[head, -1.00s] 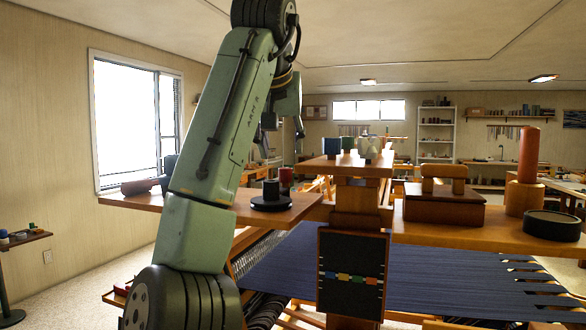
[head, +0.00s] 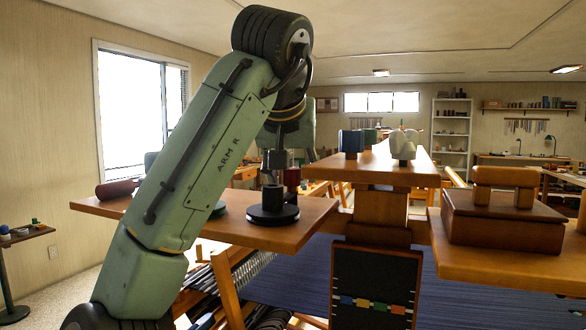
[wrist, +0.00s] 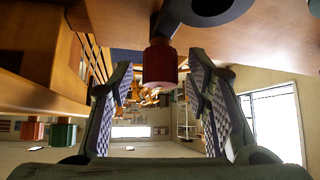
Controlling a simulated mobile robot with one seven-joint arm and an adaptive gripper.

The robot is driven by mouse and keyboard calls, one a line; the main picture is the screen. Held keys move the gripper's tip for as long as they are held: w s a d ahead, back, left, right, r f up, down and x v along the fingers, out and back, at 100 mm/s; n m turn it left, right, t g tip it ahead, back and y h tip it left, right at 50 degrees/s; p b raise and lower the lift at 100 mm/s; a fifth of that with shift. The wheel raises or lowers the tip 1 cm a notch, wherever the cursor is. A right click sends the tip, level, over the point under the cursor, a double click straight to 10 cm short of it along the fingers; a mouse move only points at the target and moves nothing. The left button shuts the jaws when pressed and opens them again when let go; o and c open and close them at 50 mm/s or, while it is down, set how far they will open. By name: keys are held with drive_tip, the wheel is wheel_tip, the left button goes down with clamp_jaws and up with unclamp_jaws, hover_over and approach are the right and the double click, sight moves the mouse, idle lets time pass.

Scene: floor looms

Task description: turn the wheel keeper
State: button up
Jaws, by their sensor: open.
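I cannot tell for certain which part is the wheel keeper. In the wrist view my gripper (wrist: 165,100) is open, one finger at each side. A red cylinder with a brown collar (wrist: 160,63) shows in the gap between the fingers, with no contact visible. A black rounded part (wrist: 210,8) lies above it in that view. In the head view a black round base (head: 272,215) carries a dark cylinder (head: 272,197) on the left wooden shelf. A red cylinder (head: 292,178) stands just behind it. My arm hides part of this shelf, and the fingers are not clear there.
The wooden shelf (head: 318,207) holds the black base near its front edge. A raised middle board (head: 375,168) and a brown box (head: 500,218) stand to the right. Blue cloth (head: 460,290) stretches below. In the wrist view wooden beams (wrist: 50,60) are close on the left.

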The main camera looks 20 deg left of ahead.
drive_tip(key=shift+s, duration=0.1)
clamp_jaws()
idle(0.5)
